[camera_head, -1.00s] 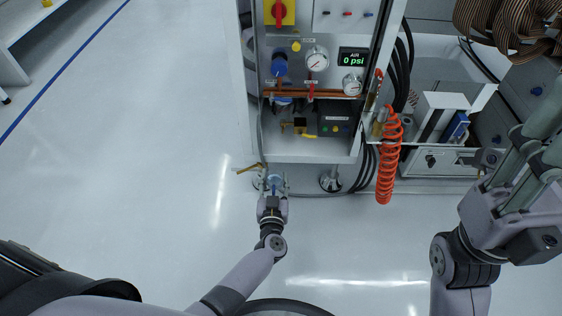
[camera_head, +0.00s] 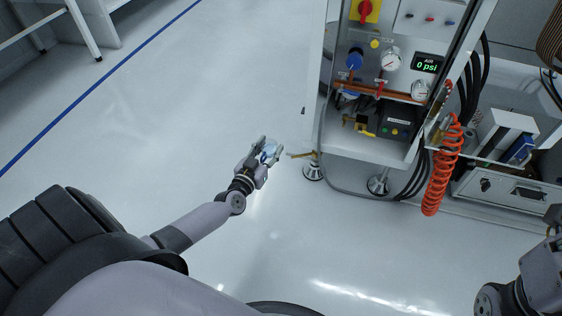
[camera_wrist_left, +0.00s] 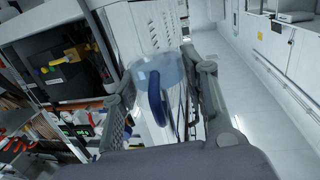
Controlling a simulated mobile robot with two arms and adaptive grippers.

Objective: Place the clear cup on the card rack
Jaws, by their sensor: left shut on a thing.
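The clear cup (camera_head: 269,150) is in my left gripper (camera_head: 263,152), held out over the bare floor left of the cabinet in the head view. In the left wrist view the cup (camera_wrist_left: 160,70) is a pale, see-through bowl between the fingers, with a dark blue curved strip at its front. My left gripper is shut on it. The card rack is probably the white slotted holder (camera_head: 497,130) with a dark panel and a blue item, on the low unit at the right; I cannot be sure. Of my right arm only a part shows at the lower right edge; its fingers are out of frame.
The open cabinet has gauges, a blue regulator (camera_head: 355,60), a "0 psi" display (camera_head: 427,64) and a black box (camera_head: 397,122). A coiled orange hose (camera_head: 441,175) hangs between cabinet and low unit. Black cables run beside it. The floor (camera_head: 130,110) at left is clear.

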